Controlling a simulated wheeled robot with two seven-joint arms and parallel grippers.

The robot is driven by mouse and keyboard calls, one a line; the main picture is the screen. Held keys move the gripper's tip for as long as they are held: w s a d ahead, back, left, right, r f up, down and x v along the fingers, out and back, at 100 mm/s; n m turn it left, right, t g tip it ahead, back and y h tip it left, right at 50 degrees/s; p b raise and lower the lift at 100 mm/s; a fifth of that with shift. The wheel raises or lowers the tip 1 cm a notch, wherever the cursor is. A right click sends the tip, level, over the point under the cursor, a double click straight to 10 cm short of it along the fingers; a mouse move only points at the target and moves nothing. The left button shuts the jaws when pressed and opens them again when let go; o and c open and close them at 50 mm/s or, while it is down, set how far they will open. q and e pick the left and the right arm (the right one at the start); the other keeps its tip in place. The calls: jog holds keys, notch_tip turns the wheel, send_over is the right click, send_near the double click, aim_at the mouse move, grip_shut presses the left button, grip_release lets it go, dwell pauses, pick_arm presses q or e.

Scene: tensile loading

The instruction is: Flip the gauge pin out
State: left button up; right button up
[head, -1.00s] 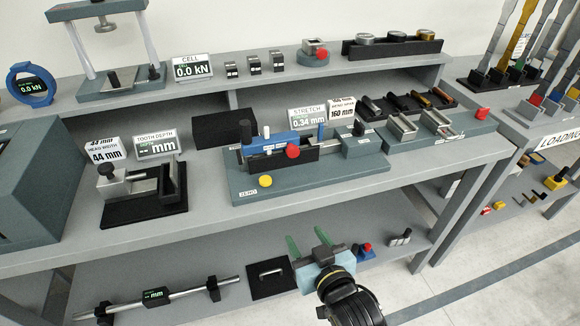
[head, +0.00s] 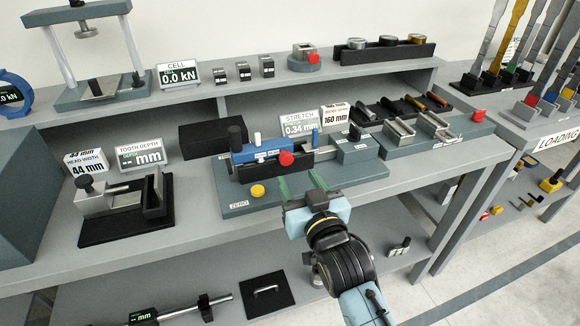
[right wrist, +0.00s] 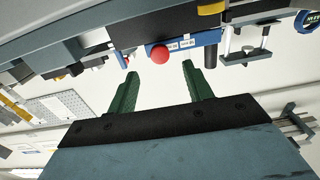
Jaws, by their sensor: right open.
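The stretch gauge is a blue body (head: 262,148) in a dark cradle on a grey-green base, with a red ball knob (head: 286,158) at its front. Small upright pins stand on it, a white one (head: 257,138) and a dark one (head: 315,138); I cannot tell which part is the gauge pin. My right gripper (head: 300,184) is open and empty, its green fingers pointing at the gauge from the front. In the right wrist view, the red knob (right wrist: 160,54) is just beyond the gap between the fingertips (right wrist: 160,75), apparently untouched. My left gripper is out of view.
A yellow button (head: 257,190) sits on the base, left of my fingers. The stretch display (head: 300,126) reads 0.34 mm behind the gauge. A tooth-depth fixture (head: 120,200) stands to the left. Small specimen rests (head: 398,130) are to the right.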

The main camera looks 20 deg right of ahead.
aim_at(287, 161)
jog(key=w, duration=0.4)
jog(key=shift+w+b, duration=0.15)
jog(key=shift+b, duration=0.15)
jog(key=shift+w+a, duration=0.1)
jog(key=shift+w, duration=0.7)
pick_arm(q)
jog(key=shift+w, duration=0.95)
pick_arm(e)
grip_shut()
